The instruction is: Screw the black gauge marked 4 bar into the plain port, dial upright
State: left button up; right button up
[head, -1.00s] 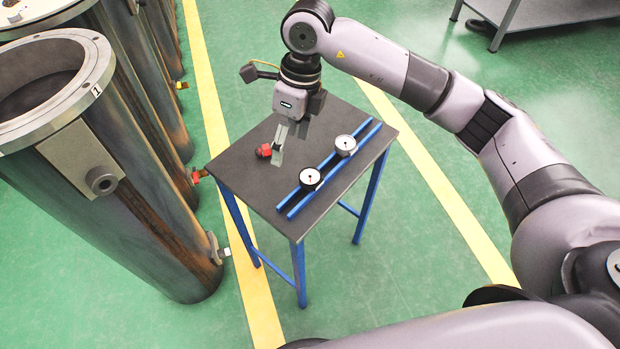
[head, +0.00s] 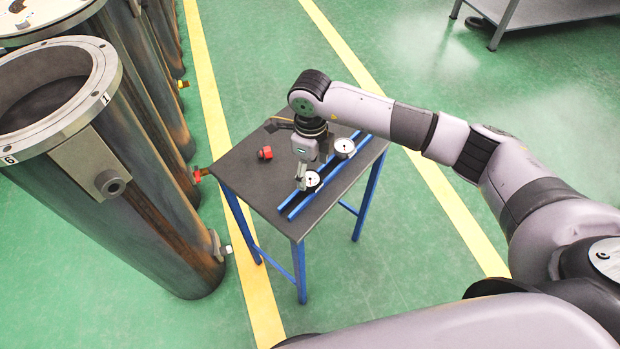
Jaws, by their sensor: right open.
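A black-rimmed gauge (head: 313,180) with a white dial lies on the blue rails of the small table; its marking is too small to read. A second gauge (head: 345,147) with a paler rim sits farther back on the same rails. My right gripper (head: 304,182) is open and pointing down right at the black gauge's left side, its fingers partly overlapping it; contact cannot be told. The plain port (head: 111,183) is a round boss with a dark hole on a plate of the near steel cylinder (head: 130,225). My left gripper is out of view.
A red fitting (head: 265,153) lies on the dark tabletop (head: 248,180), left of the blue rails (head: 300,208). More cylinders (head: 150,110) stand behind the near one. A grey bench (head: 510,20) is far back right.

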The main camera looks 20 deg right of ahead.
aim_at(312, 178)
jog(key=shift+s+f+p, duration=0.1)
jog(key=shift+f+p, duration=0.25)
jog(key=shift+f, duration=0.1)
notch_tip(312, 178, down, 4)
jog(key=shift+d+r+p, duration=0.15)
jog(key=shift+r+p, duration=0.05)
jog(key=shift+p, duration=0.4)
jog(key=shift+f, duration=0.3)
jog(key=shift+c, duration=0.2)
jog(key=c, duration=1.4)
jog(key=shift+r, duration=0.1)
jog(key=shift+c, duration=0.2)
